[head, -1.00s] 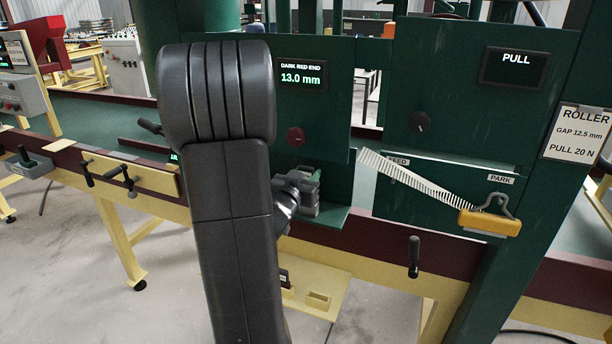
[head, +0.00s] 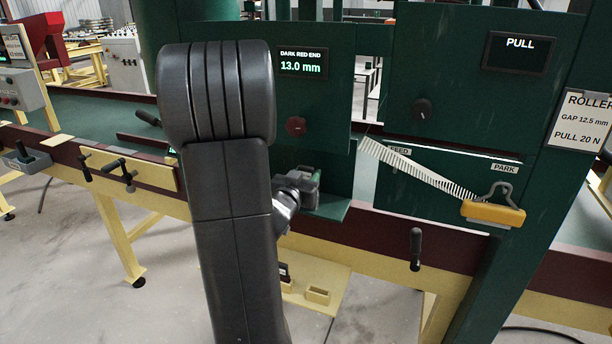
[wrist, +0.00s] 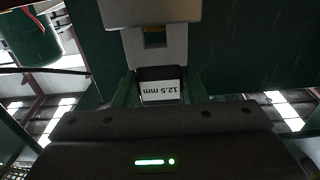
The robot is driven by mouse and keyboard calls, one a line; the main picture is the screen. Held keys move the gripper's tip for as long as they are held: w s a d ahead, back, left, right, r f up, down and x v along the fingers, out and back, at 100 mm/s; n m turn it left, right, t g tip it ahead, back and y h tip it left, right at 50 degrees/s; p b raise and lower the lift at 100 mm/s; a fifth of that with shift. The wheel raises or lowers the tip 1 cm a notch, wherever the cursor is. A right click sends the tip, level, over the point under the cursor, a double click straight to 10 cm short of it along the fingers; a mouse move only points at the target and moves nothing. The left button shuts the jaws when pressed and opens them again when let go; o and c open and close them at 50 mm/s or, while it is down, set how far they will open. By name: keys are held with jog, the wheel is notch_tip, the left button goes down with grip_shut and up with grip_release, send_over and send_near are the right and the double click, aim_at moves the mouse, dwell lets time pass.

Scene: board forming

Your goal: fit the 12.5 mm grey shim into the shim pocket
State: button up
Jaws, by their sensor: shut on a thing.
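My gripper (head: 310,187) is at the front of the green panel, just above a small green ledge, partly hidden behind my arm in the head view. In the wrist view the gripper (wrist: 160,84) is shut on the shim (wrist: 161,92), whose white label reads 12.5 mm upside down. The shim's dark upper end points at a grey block (wrist: 152,50) with a slot (wrist: 154,36) showing a yellowish strip. This block may be the shim pocket. The shim's end is close below the block; I cannot tell whether they touch.
The panel has a display (head: 302,63) reading DARK RED END 13.0 mm and a dark red knob (head: 296,126). A yellow-handled puller (head: 493,213) hangs at right by the PARK label. A cream shelf (head: 325,280) with small bins is below.

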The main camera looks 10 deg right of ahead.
jog(key=shift+f+b, duration=0.7)
jog(key=shift+f, duration=0.1)
jog(key=o, duration=1.1)
jog(key=b+v, duration=0.1)
jog(key=v, duration=1.2)
jog(key=shift+s+a, duration=0.25)
jog(key=shift+s, duration=0.1)
